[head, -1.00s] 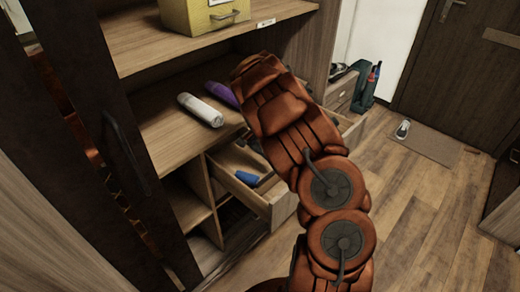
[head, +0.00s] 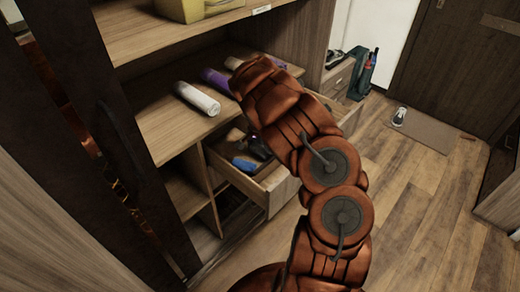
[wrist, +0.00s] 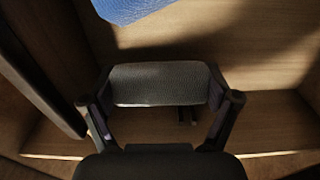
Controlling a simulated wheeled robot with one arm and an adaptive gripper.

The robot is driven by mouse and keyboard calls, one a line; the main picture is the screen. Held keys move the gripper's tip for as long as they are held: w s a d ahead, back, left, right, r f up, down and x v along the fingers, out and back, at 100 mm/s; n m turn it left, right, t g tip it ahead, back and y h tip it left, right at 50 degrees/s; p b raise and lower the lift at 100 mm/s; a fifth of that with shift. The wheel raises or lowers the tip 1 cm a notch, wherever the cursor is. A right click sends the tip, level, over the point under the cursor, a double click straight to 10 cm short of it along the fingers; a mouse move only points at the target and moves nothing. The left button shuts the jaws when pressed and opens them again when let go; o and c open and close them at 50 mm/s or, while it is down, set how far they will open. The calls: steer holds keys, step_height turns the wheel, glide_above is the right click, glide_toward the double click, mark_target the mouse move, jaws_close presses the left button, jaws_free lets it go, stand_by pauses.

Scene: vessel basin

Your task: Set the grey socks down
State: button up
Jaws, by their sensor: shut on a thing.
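The grey socks (wrist: 160,84), a dark grey rolled bundle, sit between the two fingers of my gripper (wrist: 160,95) in the wrist view. The fingers are shut on the bundle at both ends. In the head view my gripper (head: 257,146) is small and dark, inside or just above the open drawer (head: 281,193), partly hidden by my arm. The socks cannot be told apart there. In the wrist view wooden drawer surfaces lie below the bundle; I cannot tell whether it touches them.
A blue item (head: 245,163) lies in the drawer close to my gripper, and shows at the wrist view's top (wrist: 132,8). A white roll (head: 197,98) and a purple roll (head: 217,80) lie on the shelf above. A dark sliding door stands at left.

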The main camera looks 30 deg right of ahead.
mark_target(259, 148)
steer(key=shift+f+b, duration=0.4)
steer(key=shift+f, duration=0.2)
stand_by(0.4)
steer(key=o, duration=0.8)
steer(key=r, duration=1.2)
steer(key=shift+a, duration=0.35)
steer(key=shift+s+r, duration=0.1)
